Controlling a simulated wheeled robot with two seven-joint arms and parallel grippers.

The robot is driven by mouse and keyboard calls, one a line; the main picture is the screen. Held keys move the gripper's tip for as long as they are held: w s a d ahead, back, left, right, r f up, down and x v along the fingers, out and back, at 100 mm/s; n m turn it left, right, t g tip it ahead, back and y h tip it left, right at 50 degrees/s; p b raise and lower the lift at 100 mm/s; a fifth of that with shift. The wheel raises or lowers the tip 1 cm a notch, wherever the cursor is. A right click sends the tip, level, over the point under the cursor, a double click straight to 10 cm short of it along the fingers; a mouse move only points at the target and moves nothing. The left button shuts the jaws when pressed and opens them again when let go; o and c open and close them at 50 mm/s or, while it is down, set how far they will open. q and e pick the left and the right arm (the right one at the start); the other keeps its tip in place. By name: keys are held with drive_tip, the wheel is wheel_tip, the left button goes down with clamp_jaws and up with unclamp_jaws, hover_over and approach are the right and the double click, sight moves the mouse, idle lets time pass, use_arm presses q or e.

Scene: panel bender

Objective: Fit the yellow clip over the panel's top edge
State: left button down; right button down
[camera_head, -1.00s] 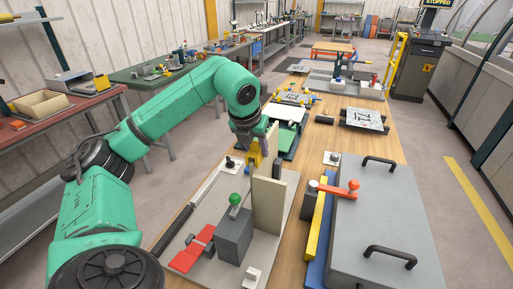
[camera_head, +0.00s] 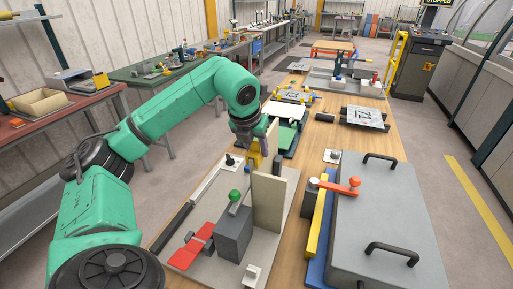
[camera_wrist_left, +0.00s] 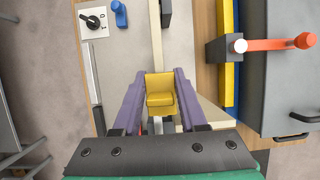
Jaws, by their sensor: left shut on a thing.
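My left gripper (camera_head: 253,152) is shut on the yellow clip (camera_head: 254,159) in the head view. In the left wrist view the clip (camera_wrist_left: 161,97) sits between the two purple fingers. The beige panel (camera_head: 268,200) stands upright on a grey base plate, in front of the gripper in the head view. The clip is close to the panel's far upper part; I cannot tell whether they touch. Its underside and the far part of the panel are hidden. My right gripper is not in view.
A grey block with a green knob (camera_head: 234,196) and a red piece (camera_head: 188,254) stand left of the panel. A grey box with black handles (camera_head: 385,225), a red-orange lever (camera_head: 340,187) and a yellow bar (camera_head: 320,225) lie to the right. A bare wood strip separates them.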

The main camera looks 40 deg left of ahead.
use_arm(q)
drive_tip(key=shift+f, duration=0.2)
drive_tip(key=shift+c, duration=1.9)
unclamp_jaws()
wheel_tip(320, 180, up, 9)
drive_tip(key=p, duration=0.8)
drive_tip(key=shift+r, duration=0.1)
